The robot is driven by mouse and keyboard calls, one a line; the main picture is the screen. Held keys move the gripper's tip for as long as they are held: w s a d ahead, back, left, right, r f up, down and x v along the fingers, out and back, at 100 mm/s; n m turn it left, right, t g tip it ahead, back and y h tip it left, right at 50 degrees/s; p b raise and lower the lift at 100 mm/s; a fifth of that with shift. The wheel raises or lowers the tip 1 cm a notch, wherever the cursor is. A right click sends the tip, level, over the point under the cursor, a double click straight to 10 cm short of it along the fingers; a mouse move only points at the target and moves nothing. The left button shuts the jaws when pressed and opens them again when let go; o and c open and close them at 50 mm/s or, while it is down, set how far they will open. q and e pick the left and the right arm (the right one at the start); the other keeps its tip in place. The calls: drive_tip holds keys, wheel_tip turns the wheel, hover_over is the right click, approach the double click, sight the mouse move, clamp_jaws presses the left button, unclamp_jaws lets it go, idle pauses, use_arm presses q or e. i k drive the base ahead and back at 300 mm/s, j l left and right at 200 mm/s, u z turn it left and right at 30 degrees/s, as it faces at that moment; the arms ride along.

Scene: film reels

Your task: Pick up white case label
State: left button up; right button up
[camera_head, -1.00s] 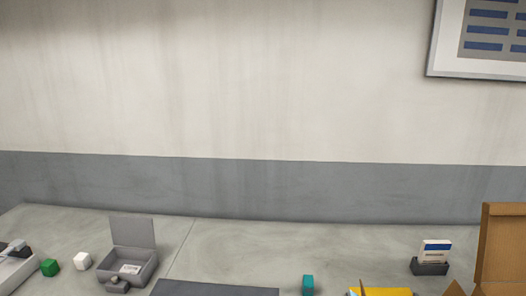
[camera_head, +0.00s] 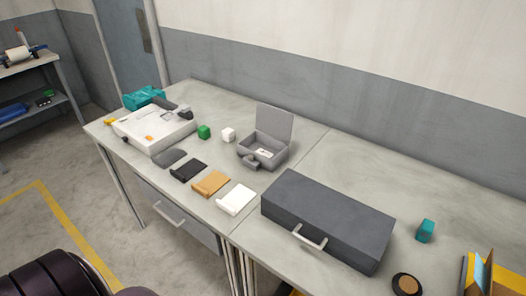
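A white flat piece (camera_head: 237,199) lies on the table near its front edge, at the right end of a row of similar flat pieces. A small white label with dark marks (camera_head: 263,153) lies inside an open grey case (camera_head: 273,121). I cannot tell which of these two is the white case label. Neither of my grippers is in view.
The row also holds a tan piece (camera_head: 211,183), a black piece (camera_head: 189,170) and a grey one (camera_head: 169,157). A large dark grey case (camera_head: 327,217) stands to the right. A white device (camera_head: 154,128), green cube (camera_head: 204,131) and white cube (camera_head: 228,134) stand left.

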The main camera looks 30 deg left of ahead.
sight(268, 155)
drive_tip(key=u, duration=1.9)
drive_tip(key=z, duration=0.45)
drive_tip(key=i+j+z, duration=0.2)
drive_tip(key=z, duration=0.2)
drive_tip(key=i+j+z, duration=0.15)
drive_tip(key=j+z, duration=0.2)
drive_tip(key=j, duration=0.15)
drive_tip(key=i+j+z, duration=0.1)
drive_tip(key=j+z, duration=0.7)
